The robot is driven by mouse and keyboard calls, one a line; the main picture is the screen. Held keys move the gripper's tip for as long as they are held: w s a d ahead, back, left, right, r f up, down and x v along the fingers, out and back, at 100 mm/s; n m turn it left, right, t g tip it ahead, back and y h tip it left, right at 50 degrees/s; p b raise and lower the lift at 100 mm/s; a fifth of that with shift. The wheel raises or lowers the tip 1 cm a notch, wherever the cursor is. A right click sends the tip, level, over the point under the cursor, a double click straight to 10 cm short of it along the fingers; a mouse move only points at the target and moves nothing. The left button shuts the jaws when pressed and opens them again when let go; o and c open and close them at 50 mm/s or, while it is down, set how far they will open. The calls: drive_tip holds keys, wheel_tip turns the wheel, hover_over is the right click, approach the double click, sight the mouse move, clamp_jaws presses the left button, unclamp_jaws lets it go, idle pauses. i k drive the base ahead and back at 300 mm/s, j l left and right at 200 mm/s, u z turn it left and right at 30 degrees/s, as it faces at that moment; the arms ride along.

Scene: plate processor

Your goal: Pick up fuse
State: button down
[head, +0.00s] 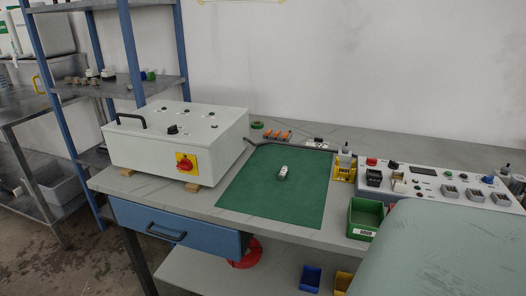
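A small white and dark grey piece, which looks like the fuse (283,172), lies on the green mat (265,211) near the middle of the workbench. Nothing touches it, and the mat around it is bare. It is too small here to make out details. My gripper is not in view.
A white box with a red-yellow switch (186,162) stands left of the mat on wooden blocks. To the right are a green bin (364,219), a yellow holder with a bottle (344,172) and a control panel (432,183). Small orange-handled items (277,135) lie behind the mat.

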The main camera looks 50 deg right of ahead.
sight(284, 170)
drive_tip(key=z, duration=1.65)
drive_tip(key=i+j+u, duration=0.1)
drive_tip(key=i+u, duration=0.3)
drive_tip(key=i, duration=0.15)
